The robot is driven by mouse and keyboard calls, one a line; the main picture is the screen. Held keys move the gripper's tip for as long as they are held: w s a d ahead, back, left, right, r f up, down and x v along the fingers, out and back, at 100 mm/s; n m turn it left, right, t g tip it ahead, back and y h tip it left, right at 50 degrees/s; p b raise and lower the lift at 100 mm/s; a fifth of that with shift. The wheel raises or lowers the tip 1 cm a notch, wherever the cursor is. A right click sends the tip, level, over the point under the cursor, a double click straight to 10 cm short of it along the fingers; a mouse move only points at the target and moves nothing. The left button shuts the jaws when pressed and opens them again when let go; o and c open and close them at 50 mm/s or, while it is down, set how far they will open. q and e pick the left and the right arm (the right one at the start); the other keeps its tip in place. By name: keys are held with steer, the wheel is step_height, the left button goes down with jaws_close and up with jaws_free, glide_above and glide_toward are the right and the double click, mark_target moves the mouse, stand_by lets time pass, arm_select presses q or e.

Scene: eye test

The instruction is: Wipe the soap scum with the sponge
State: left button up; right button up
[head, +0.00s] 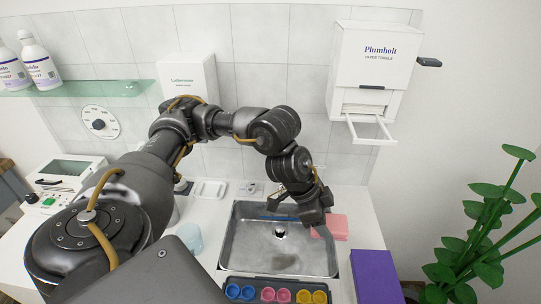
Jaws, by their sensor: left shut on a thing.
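The pink sponge (338,224) is at the right rim of the metal sink (240,258), near its far right corner. My left gripper (320,224) reaches down over the sink from behind and is shut on the sponge. Its fingers hide part of the sponge's left side. I cannot tell whether the sponge touches the rim. A dull, pale grey smear that looks like the soap scum (285,262) lies on the sink floor, in front of the drain (279,233). My right gripper is not in view.
A tray with blue, pink and yellow cups (275,294) lies along the sink's front. A purple box (377,277) stands at the right front. A paper towel dispenser (372,60) hangs above. A pale blue cup (188,238) stands left of the sink. A plant (480,240) is at the right.

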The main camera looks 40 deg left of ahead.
arm_select(q)
steer(key=f, duration=0.4)
steer(key=shift+s+d+n, duration=0.15)
steer(key=shift+s+n, duration=0.15)
steer(key=shift+n, duration=0.1)
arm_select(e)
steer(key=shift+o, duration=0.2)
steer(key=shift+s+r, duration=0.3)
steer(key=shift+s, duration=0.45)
arm_select(q)
steer(key=s+a+f+n+t+y, duration=0.1)
steer(key=s+a+f+n, duration=0.1)
steer(key=a+f, duration=0.4)
steer(key=s+a+f+n+y+p, duration=0.1)
steer(key=s+a+f+n, duration=0.1)
steer(key=a+f, duration=0.4)
steer(key=shift+s+a+f+n+t, duration=0.25)
steer(key=shift+s+a+t, duration=0.2)
steer(key=shift+s, duration=0.4)
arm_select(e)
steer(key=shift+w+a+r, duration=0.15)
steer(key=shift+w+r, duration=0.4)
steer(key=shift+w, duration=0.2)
arm_select(q)
step_height(320, 180, down, 6)
steer(key=b, duration=0.7)
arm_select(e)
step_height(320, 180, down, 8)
